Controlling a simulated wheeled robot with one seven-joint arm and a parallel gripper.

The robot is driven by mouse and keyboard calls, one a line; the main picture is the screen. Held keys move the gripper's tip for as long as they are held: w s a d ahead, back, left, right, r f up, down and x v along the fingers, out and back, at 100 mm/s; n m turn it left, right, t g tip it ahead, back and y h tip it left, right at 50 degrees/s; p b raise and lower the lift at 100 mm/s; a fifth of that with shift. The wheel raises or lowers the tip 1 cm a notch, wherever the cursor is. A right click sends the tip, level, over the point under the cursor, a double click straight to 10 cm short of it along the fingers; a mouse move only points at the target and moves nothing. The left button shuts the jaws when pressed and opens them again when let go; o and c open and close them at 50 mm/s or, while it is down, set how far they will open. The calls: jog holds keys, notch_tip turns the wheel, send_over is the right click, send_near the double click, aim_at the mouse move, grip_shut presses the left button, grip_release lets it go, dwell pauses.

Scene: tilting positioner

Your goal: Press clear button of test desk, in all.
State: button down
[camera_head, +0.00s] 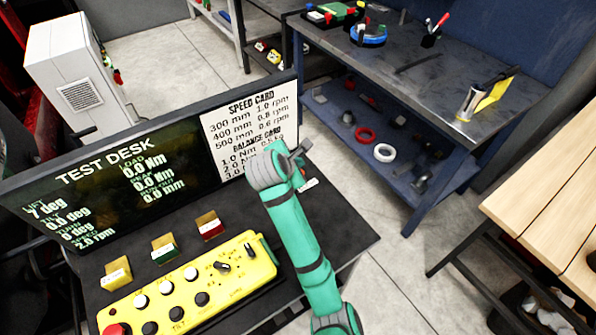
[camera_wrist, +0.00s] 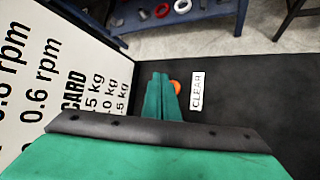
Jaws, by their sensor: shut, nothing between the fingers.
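The test desk's black top (camera_head: 335,235) carries an upright screen (camera_head: 125,175) with readouts and a speed and balance card. In the wrist view, a white CLEAR label (camera_wrist: 197,90) lies on the black top. An orange button (camera_wrist: 177,86) sits beside it, partly hidden behind my gripper. My gripper (camera_wrist: 161,80) is shut and empty, its green fingertips just beside the button in the picture. I cannot tell whether they touch it. In the head view, my arm hides the fingers and the button; a small white label (camera_head: 308,184) shows beside the arm.
A yellow control panel (camera_head: 215,275) with several knobs and a red button (camera_head: 116,330) lies at the desk's front. Several small labelled blocks stand behind it. The screen rises close to my gripper. A blue workbench (camera_head: 430,90) and a wooden table (camera_head: 550,190) stand to the right.

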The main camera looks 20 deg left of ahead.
jog(key=shift+f, duration=0.6)
jog(key=shift+f, duration=0.15)
dwell(1.6)
jog(key=shift+f, duration=0.3)
jog(key=shift+f, duration=0.4)
dwell(0.7)
jog(key=shift+r, duration=0.15)
jog(key=shift+s+r, duration=0.1)
jog(key=shift+r, duration=0.6)
jog(key=shift+r, duration=0.1)
jog(key=shift+r, duration=2.4)
